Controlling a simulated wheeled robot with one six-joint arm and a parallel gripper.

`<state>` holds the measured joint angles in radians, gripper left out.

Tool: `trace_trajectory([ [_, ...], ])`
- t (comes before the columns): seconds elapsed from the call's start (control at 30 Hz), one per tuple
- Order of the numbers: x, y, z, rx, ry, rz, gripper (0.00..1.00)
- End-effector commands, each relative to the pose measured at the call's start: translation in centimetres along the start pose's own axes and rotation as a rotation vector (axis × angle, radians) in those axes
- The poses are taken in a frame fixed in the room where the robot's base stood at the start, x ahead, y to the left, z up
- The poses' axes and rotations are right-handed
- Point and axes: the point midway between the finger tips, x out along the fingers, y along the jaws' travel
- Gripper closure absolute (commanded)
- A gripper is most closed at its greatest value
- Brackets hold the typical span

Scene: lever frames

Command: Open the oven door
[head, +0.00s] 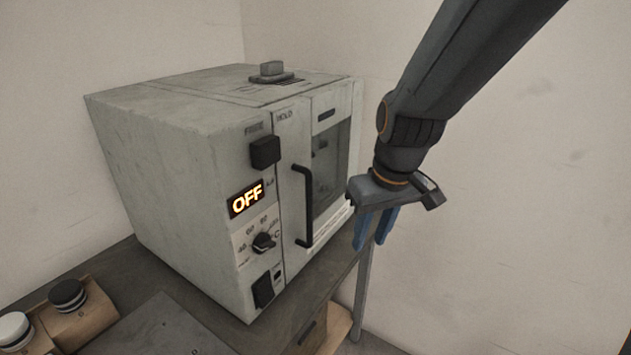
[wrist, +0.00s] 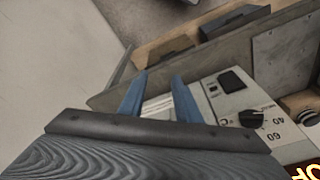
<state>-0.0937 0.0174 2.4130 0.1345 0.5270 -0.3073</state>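The oven (head: 170,165) is a grey box on a bench in the head view. Its front door (head: 291,150) looks shut. A dark vertical bar handle (head: 309,205) stands on the door beside a window (head: 332,160). My gripper (head: 370,244), with blue fingers, points down to the right of the handle, apart from it. The fingers are spread with nothing between them. In the wrist view, my gripper (wrist: 158,76) also shows the gap between its fingers, with the oven's control panel (wrist: 225,100) to the right. I cannot make out the handle there.
The oven front has a lit OFF display (head: 247,200), a knob (head: 264,242) and black switches. The bench (head: 310,295) ends close to the oven's front. A wooden box with round knobs (head: 67,294) sits at lower left. Open room lies right of my gripper, before a bare wall.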

Motion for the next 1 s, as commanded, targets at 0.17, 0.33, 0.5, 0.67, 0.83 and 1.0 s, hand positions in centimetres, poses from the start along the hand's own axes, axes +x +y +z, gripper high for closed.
trace_trajectory([
  [0.17,-7.6,-5.4,-7.6,-0.281,0.126,-0.066,0.7],
  [0.33,-10.4,-7.9,-10.3,-0.406,0.181,-0.093,0.7],
  [0.5,-9.4,-8.3,-10.7,-0.42,0.185,-0.097,0.7],
  [0.67,-7.1,-8.6,-11.0,-0.418,0.183,-0.097,0.7],
  [0.83,-4.9,-8.8,-11.4,-0.417,0.183,-0.096,0.7],
  [1.0,-3.4,-9.0,-11.7,-0.417,0.185,-0.096,0.7],
])
